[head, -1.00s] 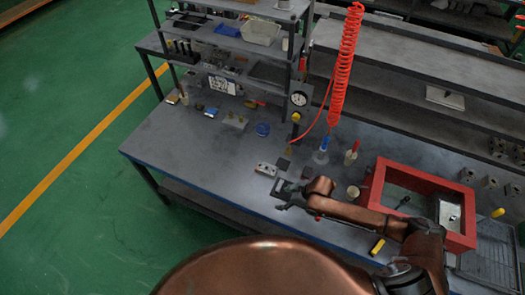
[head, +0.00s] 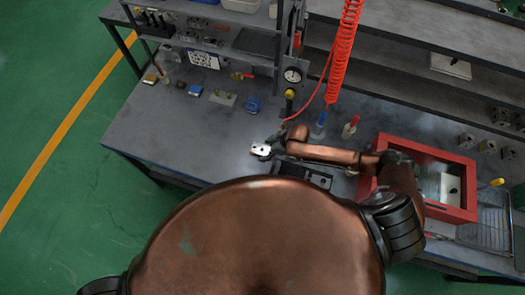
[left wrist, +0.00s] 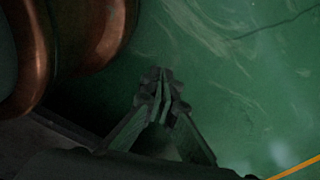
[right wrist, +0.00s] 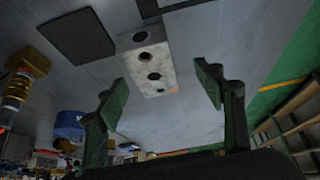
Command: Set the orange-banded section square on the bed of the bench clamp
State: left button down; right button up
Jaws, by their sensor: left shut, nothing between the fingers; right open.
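A light grey valve section (head: 262,150) with several dark holes lies on the bench. It also shows in the right wrist view (right wrist: 148,62), with a small orange mark at its lower end. My right gripper (head: 276,141) is open beside it; in the right wrist view its fingers (right wrist: 158,92) stand either side of the section's lower end, apart from it. A dark fixture (head: 303,174), apparently the bench clamp, lies close by, partly behind my body and arm. My left gripper (left wrist: 161,98) is shut and empty above the green floor.
A red open-topped frame (head: 455,212) stands to the right on the bench. A dark flat square (right wrist: 75,38) lies near the section. A blue item (head: 253,103), a gauge (head: 292,75) and a red coiled hose (head: 342,65) are behind.

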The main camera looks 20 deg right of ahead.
aim_at(263, 150)
jog(key=w+f, duration=0.1)
jog(key=w+a+f, duration=0.1)
jog(key=f, duration=0.1)
jog(key=shift+w+a, duration=0.1)
jog(key=shift+w, duration=0.1)
jog(key=shift+s+f, duration=0.1)
jog(key=shift+f, duration=0.05)
jog(key=shift+s, duration=0.25)
jog(key=shift+w, duration=0.25)
pick_arm(q)
jog(key=shift+w+r, duration=0.2)
jog(key=shift+w, duration=0.5)
pick_arm(e)
jog(key=shift+s, duration=0.2)
jog(key=shift+f, duration=0.15)
jog(key=shift+w, duration=0.1)
jog(key=shift+c, duration=0.5)
pick_arm(q)
jog(key=shift+w, duration=0.35)
pick_arm(e)
jog(key=shift+f, duration=0.1)
grip_shut()
